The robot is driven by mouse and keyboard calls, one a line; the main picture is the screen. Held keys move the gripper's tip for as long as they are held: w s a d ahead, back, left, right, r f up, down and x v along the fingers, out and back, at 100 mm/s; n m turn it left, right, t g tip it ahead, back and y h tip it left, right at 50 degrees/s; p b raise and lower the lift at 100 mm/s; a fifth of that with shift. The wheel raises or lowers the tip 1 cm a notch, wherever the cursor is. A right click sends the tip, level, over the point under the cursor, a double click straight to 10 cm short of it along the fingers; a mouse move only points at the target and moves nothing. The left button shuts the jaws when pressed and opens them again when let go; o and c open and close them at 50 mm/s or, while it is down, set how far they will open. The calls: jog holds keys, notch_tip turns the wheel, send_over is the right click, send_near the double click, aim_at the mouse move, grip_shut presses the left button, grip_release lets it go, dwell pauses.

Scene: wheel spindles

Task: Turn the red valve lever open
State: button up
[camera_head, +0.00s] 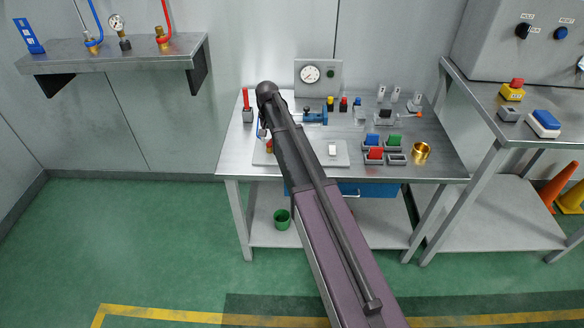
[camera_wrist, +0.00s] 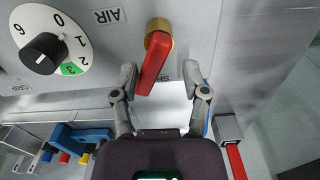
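In the wrist view, the red valve lever (camera_wrist: 152,68) sits on a round brass hub (camera_wrist: 158,35) on a grey panel. The lever points down the picture and slightly left, into the space between my two fingers. My gripper (camera_wrist: 160,78) is open, with one finger on each side of the lever. The left finger is nearer to the lever, and a gap shows on the right. I cannot tell how far the fingertips are from the panel. In the head view, my arm largely hides my gripper, and only a small red and brass part of the valve (camera_head: 269,146) shows beside it.
A white dial with a black knob (camera_wrist: 42,52) sits left of the lever. A grey block with a red handle (camera_wrist: 232,155) is at right, also in the head view (camera_head: 246,98). A blue tool (camera_wrist: 85,135) is at lower left. Small bins (camera_head: 375,154) stand right of my arm.

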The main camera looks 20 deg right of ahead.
jog(key=shift+n, duration=0.4)
jog(key=shift+r+p, duration=0.55)
notch_tip(320, 180, up, 13)
jog(key=p, duration=1.3)
jog(key=s+f+n+b, duration=0.1)
jog(key=s+n, duration=0.2)
jog(key=s, duration=2.6)
jog(key=shift+s+a+n, duration=0.15)
jog(key=shift+s+n, duration=0.1)
jog(key=shift+n, duration=0.05)
jog(key=m, duration=0.8)
send_over(271, 139)
jog(key=shift+r+p, duration=0.35)
jog(key=shift+f, duration=0.2)
